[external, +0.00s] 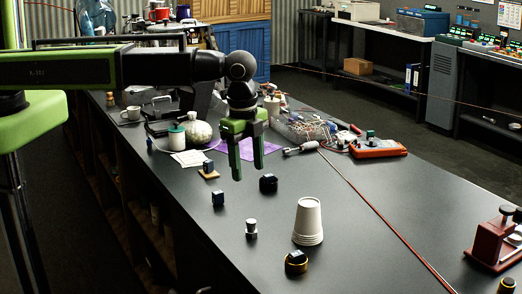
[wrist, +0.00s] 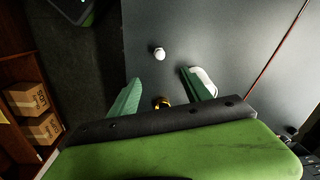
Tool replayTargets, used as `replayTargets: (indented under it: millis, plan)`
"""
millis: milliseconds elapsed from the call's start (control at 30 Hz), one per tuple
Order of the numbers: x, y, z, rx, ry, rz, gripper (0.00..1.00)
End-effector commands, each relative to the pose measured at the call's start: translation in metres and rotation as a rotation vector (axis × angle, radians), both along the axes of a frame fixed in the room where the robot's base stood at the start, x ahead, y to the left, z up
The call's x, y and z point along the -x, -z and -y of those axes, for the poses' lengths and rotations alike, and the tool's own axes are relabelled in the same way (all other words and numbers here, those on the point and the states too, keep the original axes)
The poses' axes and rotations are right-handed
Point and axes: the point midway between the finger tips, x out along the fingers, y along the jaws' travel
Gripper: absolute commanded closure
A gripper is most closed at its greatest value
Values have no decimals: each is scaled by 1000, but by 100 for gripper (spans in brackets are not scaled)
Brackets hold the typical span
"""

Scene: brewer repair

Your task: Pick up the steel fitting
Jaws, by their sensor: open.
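The steel fitting (external: 251,229) stands on the dark bench top, a small silver piece with a wider head. In the wrist view it shows as a small pale shape (wrist: 159,53) beyond the fingertips, between their lines. My gripper (external: 248,172) has green fingers, points down and is open and empty. It hangs above the bench, behind the fitting in the external view and apart from it. The two fingers also show in the wrist view (wrist: 160,75).
A stack of white cups (external: 309,222) stands right of the fitting, with a black-and-yellow ringed part (external: 296,262) in front. Small dark blocks (external: 218,198) (external: 268,183) stand behind. A red cable (external: 370,203) crosses the bench. The bench's left edge is near.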

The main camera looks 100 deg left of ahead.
Motion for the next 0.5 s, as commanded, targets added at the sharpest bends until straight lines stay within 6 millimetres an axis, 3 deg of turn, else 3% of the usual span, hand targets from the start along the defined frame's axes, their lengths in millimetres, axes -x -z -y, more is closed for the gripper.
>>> replayTargets:
  millis: [167, 500]
  plan:
    - [0, 22, -1, 0, 0, 0, 44]
    - [-3, 93, -5, 0, 0, 0, 44]
